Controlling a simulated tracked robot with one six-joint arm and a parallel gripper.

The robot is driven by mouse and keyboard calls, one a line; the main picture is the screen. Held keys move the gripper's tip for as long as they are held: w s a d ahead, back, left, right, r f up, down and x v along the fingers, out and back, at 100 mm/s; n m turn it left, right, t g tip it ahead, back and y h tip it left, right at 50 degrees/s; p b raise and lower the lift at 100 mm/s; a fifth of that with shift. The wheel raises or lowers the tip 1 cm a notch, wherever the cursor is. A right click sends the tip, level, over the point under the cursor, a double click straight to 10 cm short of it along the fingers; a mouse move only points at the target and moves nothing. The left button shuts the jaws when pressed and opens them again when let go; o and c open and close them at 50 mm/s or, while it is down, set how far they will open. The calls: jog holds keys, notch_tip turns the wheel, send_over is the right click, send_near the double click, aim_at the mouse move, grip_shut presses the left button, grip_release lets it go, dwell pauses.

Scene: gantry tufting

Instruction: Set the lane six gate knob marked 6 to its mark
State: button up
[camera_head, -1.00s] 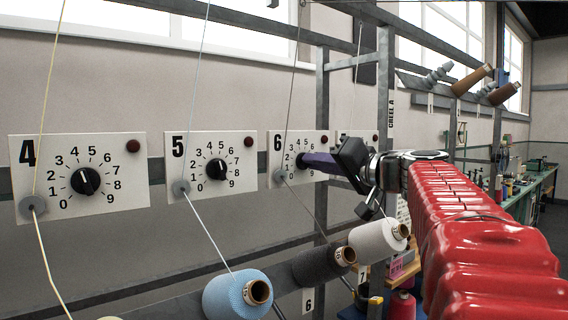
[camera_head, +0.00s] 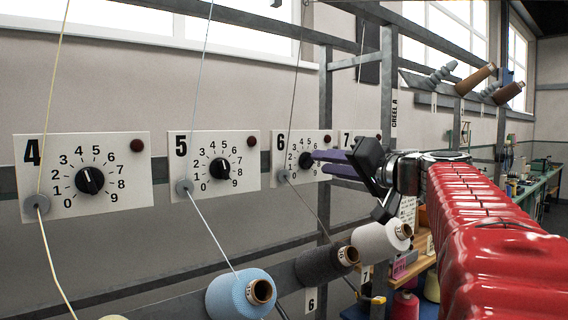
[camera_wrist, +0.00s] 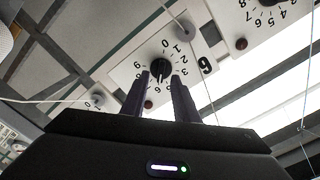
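The lane six gate knob (camera_head: 306,160) is a round black knob on a white plate marked 6 (camera_head: 279,142), with a ring of numbers around it. It also shows in the wrist view (camera_wrist: 160,67), where the plate appears upside down. My gripper (camera_head: 318,161) has two purple fingers, spread apart and pointing at the knob. In the wrist view the fingertips (camera_wrist: 160,76) stand either side of the knob's lower edge with gaps, and nothing is between them. I cannot clearly read the knob's pointer, nor see a separate set mark.
Similar plates 5 (camera_head: 240,150) and 4 (camera_head: 130,160) lie to the left, and plate 7 (camera_head: 347,139) is partly behind my gripper. Yarns run down past the plates. Blue (camera_head: 238,294), dark grey (camera_head: 322,264) and white (camera_head: 380,242) cones sit below. A steel post (camera_head: 388,75) stands close behind.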

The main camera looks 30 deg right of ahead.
jog(key=s+d, duration=0.1)
jog(key=s, duration=1)
jog(key=shift+d, duration=0.3)
